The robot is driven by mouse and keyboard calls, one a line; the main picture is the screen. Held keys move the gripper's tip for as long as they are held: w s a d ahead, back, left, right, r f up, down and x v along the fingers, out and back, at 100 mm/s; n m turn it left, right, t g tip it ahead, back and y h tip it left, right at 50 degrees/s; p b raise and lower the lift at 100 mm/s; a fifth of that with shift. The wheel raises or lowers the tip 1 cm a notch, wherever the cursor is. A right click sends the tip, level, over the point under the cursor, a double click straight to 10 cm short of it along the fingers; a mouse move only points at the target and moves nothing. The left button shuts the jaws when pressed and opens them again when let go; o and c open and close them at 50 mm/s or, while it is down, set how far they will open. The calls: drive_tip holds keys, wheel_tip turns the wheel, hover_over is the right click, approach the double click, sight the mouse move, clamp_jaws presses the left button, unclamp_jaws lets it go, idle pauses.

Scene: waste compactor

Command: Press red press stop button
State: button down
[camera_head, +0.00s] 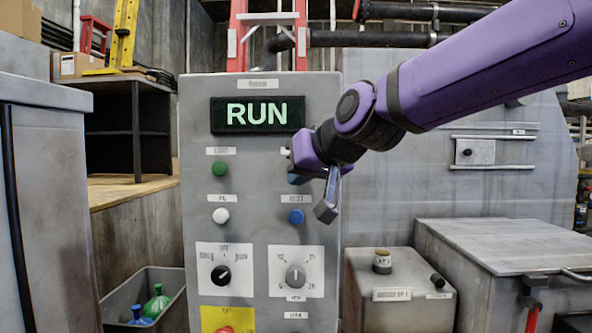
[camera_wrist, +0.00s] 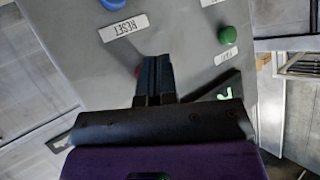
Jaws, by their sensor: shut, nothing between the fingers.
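The grey control panel (camera_head: 254,130) faces me with a lit RUN display (camera_head: 258,114). A sliver of a red button (camera_wrist: 138,71) shows beside my fingertips in the wrist view. In the head view my gripper hides this button, right of the green START button (camera_head: 219,169) and above the blue RESET button (camera_head: 296,216). My gripper (camera_head: 297,177) is shut and empty, with its fingertips close to the panel. In the wrist view my gripper (camera_wrist: 152,60) overlaps the red button; I cannot tell whether they touch.
A white button (camera_head: 221,215) and two knobs, black (camera_head: 221,275) and grey (camera_head: 296,276), are lower on the panel. Another red button (camera_head: 225,330) sits at the bottom on a yellow plate (camera_head: 228,318). Grey cabinets (camera_head: 400,295) stand to the right.

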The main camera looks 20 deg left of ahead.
drive_tip(key=shift+w, duration=0.15)
drive_tip(key=shift+w+a, duration=0.1)
drive_tip(key=shift+w, duration=0.15)
drive_tip(key=shift+w+a, duration=0.1)
drive_tip(key=shift+w, duration=0.4)
idle(0.8)
drive_tip(key=shift+s, duration=0.2)
drive_tip(key=shift+s+d, duration=0.2)
drive_tip(key=shift+s, duration=0.5)
drive_tip(key=s, duration=0.2)
drive_tip(key=s+d, duration=0.1)
drive_tip(key=s, duration=0.2)
drive_tip(key=shift+d, duration=0.1)
idle(0.5)
idle(0.4)
